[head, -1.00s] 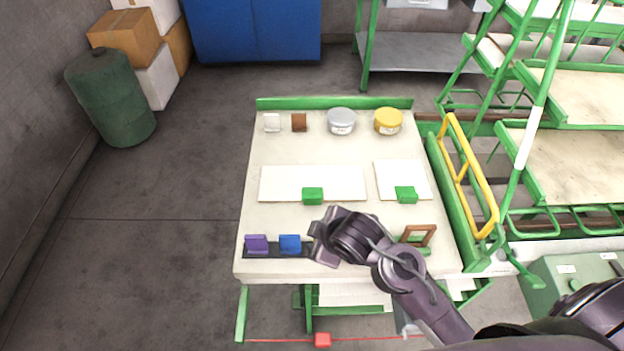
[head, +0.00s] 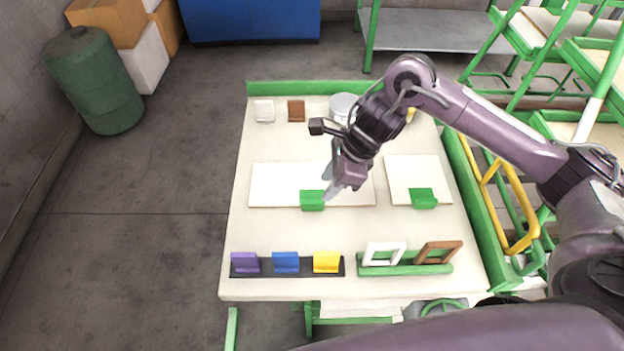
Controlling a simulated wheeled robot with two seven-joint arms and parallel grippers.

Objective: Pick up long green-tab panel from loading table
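The long white panel (head: 275,184) lies flat on the loading table (head: 240,225), with a green tab (head: 312,201) standing at its front edge. My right gripper (head: 331,182) reaches in from the right and points down over the panel, just right of the green tab. Its two pale fingers look spread apart, with nothing seen between them. I cannot tell whether a finger touches the tab or panel. The gripper and wrist hide part of the panel's right half. My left gripper is not in view.
A shorter white panel (head: 412,172) with a green tab lies to the right. A silver tin (head: 342,105) is partly hidden behind.

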